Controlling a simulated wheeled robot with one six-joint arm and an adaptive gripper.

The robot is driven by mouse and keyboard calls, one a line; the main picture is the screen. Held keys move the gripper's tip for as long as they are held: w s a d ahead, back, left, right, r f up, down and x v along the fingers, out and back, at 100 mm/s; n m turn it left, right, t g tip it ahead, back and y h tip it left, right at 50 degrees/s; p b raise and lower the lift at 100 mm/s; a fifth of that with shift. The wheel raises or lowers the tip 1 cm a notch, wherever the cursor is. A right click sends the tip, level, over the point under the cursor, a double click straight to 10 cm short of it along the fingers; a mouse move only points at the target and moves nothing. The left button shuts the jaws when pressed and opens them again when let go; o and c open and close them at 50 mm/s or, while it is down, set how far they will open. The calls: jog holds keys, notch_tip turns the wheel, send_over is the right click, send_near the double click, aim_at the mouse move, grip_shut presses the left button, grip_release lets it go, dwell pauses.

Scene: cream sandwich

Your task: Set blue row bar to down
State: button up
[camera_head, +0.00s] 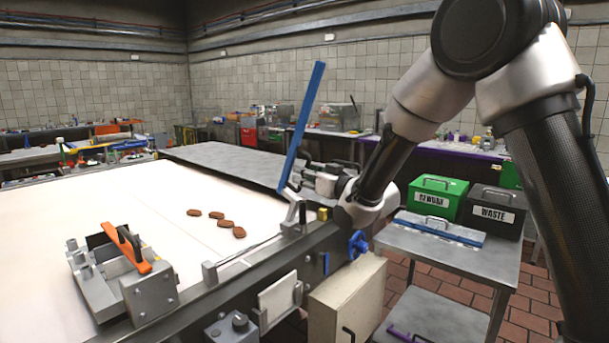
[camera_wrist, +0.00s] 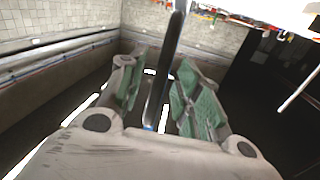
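The blue row bar (camera_head: 302,122) stands raised in the head view, nearly upright with its top tilted right, above the edge of the white conveyor (camera_head: 160,210). Its lower end joins a metal bracket by the rail. My gripper (camera_head: 302,174) is beside the bar's lower part, on its right. In the wrist view my gripper (camera_wrist: 160,95) has its two green-padded fingers apart, with a dark, thin bar (camera_wrist: 165,65) running between them. It looks like the row bar in shade. I see gaps beside it; contact cannot be told.
Several brown biscuits (camera_head: 217,215) lie on the conveyor. A metal fixture with an orange handle (camera_head: 126,248) stands at front left. A green REWORK box (camera_head: 437,197) and a black WASTE box (camera_head: 493,210) stand on a side table with a blue flat item (camera_head: 440,230).

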jog(key=shift+w+a, duration=0.35)
jog(key=shift+w, duration=0.05)
grip_shut()
